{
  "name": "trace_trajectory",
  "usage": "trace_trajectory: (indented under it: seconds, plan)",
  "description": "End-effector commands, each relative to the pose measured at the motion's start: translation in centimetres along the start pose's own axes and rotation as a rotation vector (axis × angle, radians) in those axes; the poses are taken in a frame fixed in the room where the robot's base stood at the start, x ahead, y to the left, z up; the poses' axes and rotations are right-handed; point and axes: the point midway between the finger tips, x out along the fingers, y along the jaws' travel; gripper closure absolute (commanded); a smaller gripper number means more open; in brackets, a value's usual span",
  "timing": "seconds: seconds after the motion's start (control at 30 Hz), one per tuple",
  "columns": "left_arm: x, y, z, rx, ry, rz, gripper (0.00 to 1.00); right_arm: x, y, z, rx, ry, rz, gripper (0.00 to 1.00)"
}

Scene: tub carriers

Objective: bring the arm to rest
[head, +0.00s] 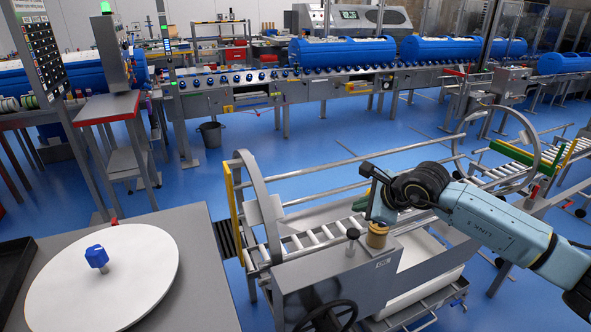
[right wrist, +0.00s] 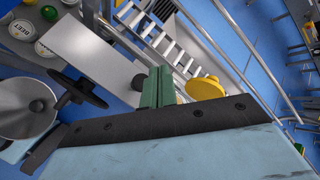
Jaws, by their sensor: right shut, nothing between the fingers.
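My right arm reaches in from the right in the head view, and its gripper (head: 375,204) is over the grey metal box (head: 345,282) of the roller carrier. The gripper is shut and empty. In the right wrist view its green fingers (right wrist: 158,84) are together. A yellow-brown round knob (head: 377,236) stands on the box just below the gripper; it also shows in the right wrist view (right wrist: 206,88), right of the fingers. I cannot tell whether fingers and knob touch. My left gripper is in neither view.
A black handwheel (head: 327,314) and a small black-topped post (head: 351,236) are on the box. A table with a white disc (head: 60,285) and blue knob (head: 96,256) stands at left. Carrier rails (head: 330,180) and hoops surround the rollers. Blue floor (head: 300,140) is open behind.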

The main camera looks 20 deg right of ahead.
Motion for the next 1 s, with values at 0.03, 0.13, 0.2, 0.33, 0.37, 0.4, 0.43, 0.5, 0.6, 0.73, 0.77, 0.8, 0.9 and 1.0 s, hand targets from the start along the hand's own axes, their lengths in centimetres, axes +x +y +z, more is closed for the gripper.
trace_trajectory:
  seconds: [0.03,0.13,0.2,0.33,0.37,0.4,0.43,0.5,0.6,0.73,0.77,0.8,0.9,1.0]
  plan:
    - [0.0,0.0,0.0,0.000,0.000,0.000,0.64,0.0,0.0,0.0,0.001,-0.001,0.001,1.00]
    - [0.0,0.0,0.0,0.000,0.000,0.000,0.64,0.3,0.9,0.9,0.022,-0.042,0.017,1.00]
    - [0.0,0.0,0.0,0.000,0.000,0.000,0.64,0.6,2.5,2.7,0.069,-0.126,0.045,1.00]
    - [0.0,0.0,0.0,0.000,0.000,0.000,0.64,0.1,7.2,9.0,0.287,-0.422,0.146,1.00]
    - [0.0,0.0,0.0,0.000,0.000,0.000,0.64,-0.4,8.1,10.7,0.363,-0.505,0.173,1.00]
    - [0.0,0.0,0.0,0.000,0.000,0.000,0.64,-1.3,9.2,12.7,0.476,-0.612,0.207,1.00]
    - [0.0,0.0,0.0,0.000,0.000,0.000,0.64,-2.1,9.7,13.9,0.565,-0.688,0.229,1.00]
    - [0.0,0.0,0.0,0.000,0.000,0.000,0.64,-4.0,10.2,16.2,0.789,-0.851,0.274,1.00]
    - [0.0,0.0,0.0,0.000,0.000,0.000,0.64,-6.5,9.7,17.3,1.145,-1.041,0.313,1.00]
    - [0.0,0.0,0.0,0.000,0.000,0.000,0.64,-8.4,8.5,15.3,1.654,-1.203,0.311,1.00]
    - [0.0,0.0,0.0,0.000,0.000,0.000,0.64,-8.5,8.3,14.4,1.778,-1.227,0.300,1.00]
    - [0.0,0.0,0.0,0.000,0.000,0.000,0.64,-8.6,8.2,12.9,1.945,-1.246,0.280,1.00]
    - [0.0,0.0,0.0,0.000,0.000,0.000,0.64,-8.0,9.2,8.4,2.368,-1.243,0.189,1.00]
    - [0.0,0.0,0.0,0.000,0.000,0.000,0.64,-7.0,12.1,3.5,2.788,-1.152,0.041,1.00]
